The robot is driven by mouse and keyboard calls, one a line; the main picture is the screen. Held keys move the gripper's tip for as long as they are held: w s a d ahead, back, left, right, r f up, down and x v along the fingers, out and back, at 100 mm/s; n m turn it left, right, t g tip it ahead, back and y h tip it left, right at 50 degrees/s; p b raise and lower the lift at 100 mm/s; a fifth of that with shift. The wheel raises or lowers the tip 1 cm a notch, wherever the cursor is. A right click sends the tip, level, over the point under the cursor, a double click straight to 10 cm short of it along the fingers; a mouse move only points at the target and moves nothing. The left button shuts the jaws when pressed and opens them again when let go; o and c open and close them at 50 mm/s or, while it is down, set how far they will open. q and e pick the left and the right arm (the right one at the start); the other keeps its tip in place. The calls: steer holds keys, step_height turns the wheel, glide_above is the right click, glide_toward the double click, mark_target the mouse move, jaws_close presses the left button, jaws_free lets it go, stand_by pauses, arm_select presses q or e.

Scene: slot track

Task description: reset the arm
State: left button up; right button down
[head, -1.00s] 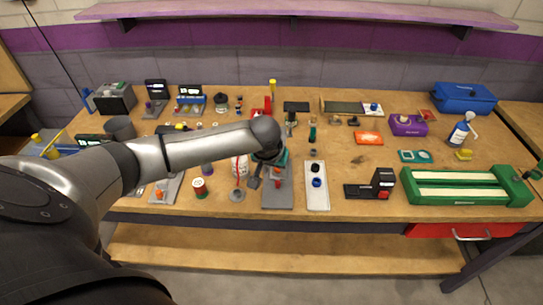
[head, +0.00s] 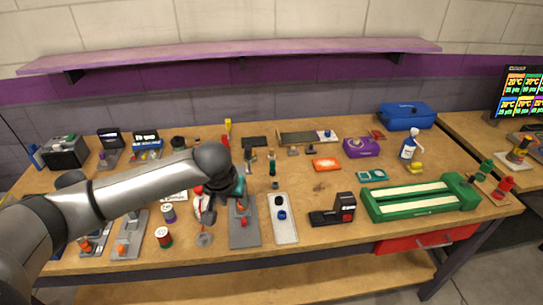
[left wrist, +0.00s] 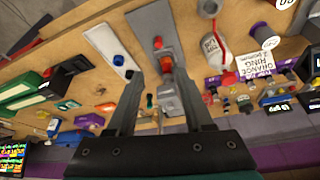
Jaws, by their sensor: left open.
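My left arm reaches in from the left in the head view, over the workbench (head: 330,240). My left gripper (head: 222,207) hangs over the bench by a grey plate (head: 245,236) with an orange-red part on it. In the left wrist view the two fingers of my left gripper (left wrist: 160,78) stand apart with nothing held between them. Beyond them lies the grey plate (left wrist: 146,24) with its red and orange parts. The gripper's height above it is hard to tell. My right gripper is in neither view.
A white plate (head: 285,229) with blue and black parts lies just right. Farther right are a black device (head: 333,213) and a green slotted track (head: 420,209). A spray bottle (head: 408,148) and blue box (head: 405,116) stand behind. Small items crowd the left; the front edge is clearer.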

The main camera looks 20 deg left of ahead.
arm_select(q)
steer(key=s+d+f+m+h, duration=0.1)
steer(key=s+d+f+m, duration=0.15)
steer(key=s+d, duration=0.35)
steer(key=s+d+f+m+h, duration=0.2)
steer(key=s+d+m, duration=0.15)
steer(key=d, duration=0.45)
steer(key=s+a+g+y, duration=0.1)
steer(key=s+a, duration=0.1)
steer(key=s, duration=1.1)
step_height(320, 180, down, 29)
steer(key=s+g+b, duration=0.1)
steer(key=s+b, duration=0.2)
steer(key=b, duration=0.3)
steer(key=s+a+f+g+b, duration=0.1)
steer(key=s+f+b, duration=0.3)
steer(key=s+f, duration=1)
step_height(320, 180, down, 3)
steer(key=shift+s+a+f+y, duration=0.1)
steer(key=shift+s+a+y, duration=0.2)
steer(key=shift+a, duration=0.3)
